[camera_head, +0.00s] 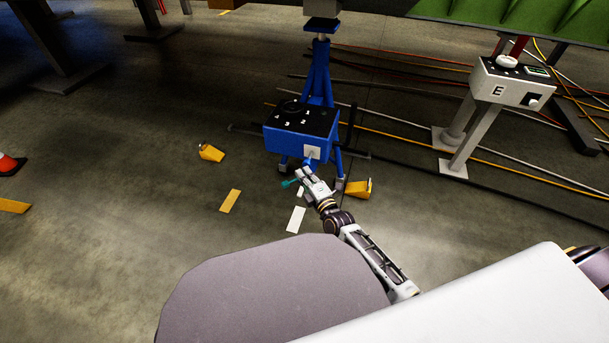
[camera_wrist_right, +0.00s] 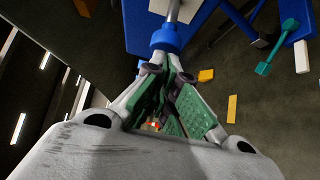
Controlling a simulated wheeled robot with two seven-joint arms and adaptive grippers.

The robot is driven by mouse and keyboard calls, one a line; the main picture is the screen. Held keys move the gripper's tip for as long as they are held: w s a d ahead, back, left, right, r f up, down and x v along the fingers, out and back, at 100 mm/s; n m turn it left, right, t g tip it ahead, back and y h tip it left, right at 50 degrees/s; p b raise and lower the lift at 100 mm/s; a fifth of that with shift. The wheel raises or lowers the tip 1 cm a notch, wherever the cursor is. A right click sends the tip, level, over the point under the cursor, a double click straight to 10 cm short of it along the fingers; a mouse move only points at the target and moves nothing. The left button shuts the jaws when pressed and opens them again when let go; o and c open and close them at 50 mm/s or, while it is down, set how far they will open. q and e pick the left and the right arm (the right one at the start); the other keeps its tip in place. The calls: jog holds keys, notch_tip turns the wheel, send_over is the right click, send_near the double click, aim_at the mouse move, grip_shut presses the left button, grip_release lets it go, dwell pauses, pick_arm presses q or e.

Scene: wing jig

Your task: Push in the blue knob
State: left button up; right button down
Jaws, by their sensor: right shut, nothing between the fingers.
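The blue knob (camera_wrist_right: 167,38) sits on a metal shaft that sticks out from the blue box (camera_wrist_right: 112,22) in the wrist view. In the head view the knob (camera_head: 309,162) shows small below the white plate on the front of the blue box (camera_head: 283,137). My right gripper (camera_head: 303,173) is just in front of the knob, with its fingers shut and empty. In the wrist view my right gripper's green-padded fingers (camera_wrist_right: 172,78) lie close to the knob; I cannot tell whether they touch it. My left gripper is not in view.
The blue box stands on a blue jack stand (camera_head: 318,75). A teal piece (camera_head: 290,184) is left of my gripper. Yellow wedges (camera_head: 358,188) (camera_head: 211,153) lie on the floor. Cables run behind, and a grey pedestal marked E (camera_head: 490,85) stands at right. The floor at left is mostly open.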

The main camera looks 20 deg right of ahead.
aim_at(308, 162)
jog(key=w+d, duration=0.2)
jog(key=w, duration=0.1)
jog(key=shift+d+r, duration=0.1)
jog(key=shift+w+d, duration=0.1)
dwell(0.5)
